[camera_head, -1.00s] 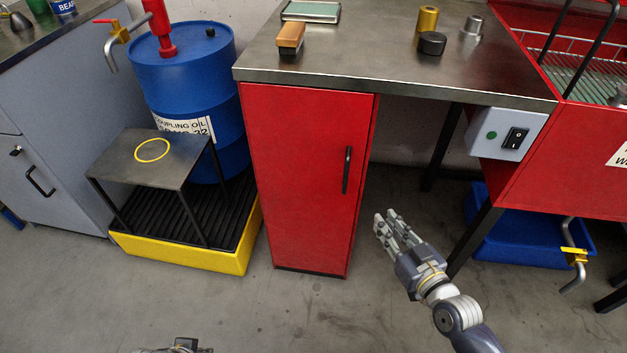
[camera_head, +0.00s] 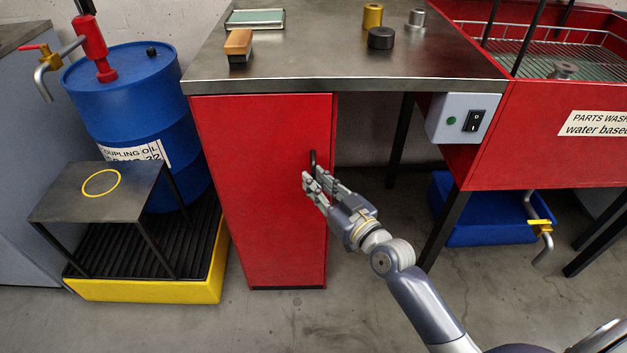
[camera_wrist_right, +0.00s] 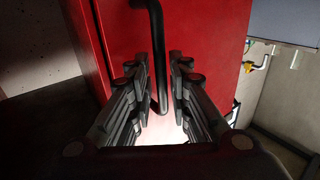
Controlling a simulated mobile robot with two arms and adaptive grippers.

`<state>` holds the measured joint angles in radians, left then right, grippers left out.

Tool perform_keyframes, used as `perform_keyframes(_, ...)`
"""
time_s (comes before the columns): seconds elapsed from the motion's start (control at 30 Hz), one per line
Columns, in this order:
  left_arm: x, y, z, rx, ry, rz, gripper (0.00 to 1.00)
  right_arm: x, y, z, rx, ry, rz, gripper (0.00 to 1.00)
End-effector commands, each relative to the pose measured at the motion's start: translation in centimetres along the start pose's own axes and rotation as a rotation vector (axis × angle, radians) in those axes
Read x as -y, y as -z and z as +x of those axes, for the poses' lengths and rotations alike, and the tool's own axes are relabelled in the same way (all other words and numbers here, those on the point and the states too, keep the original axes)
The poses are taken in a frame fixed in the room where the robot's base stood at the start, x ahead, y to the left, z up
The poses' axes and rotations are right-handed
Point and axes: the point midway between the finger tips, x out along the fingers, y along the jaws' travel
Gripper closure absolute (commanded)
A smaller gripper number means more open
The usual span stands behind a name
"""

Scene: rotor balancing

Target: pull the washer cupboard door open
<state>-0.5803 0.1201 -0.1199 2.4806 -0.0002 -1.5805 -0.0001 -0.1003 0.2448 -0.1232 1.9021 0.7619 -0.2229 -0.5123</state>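The red washer cupboard door (camera_head: 262,190) stands under the steel bench top and looks shut. Its black bar handle (camera_head: 313,160) is near the door's right edge, its lower part hidden by my right gripper (camera_head: 314,183). In the right wrist view the handle (camera_wrist_right: 160,50) runs down between the two fingers of my right gripper (camera_wrist_right: 161,65). The fingers are open, with a gap beside the handle. I see no grip on it. The red door face (camera_wrist_right: 205,35) lies beyond the fingertips. My left gripper is not in view.
The steel bench top (camera_head: 330,65) overhangs the cupboard. A blue oil drum (camera_head: 135,110) and a small black stand (camera_head: 70,195) are on a yellow-rimmed tray (camera_head: 150,290) at the left. A switch box (camera_head: 455,120) and a blue bin (camera_head: 480,210) are at the right.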

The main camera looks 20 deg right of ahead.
Motion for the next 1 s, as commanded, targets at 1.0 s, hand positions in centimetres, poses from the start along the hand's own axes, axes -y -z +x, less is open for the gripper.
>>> perform_keyframes(1.0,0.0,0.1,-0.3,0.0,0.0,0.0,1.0,0.7,0.1,1.6,0.0,-0.009,0.004,1.0)
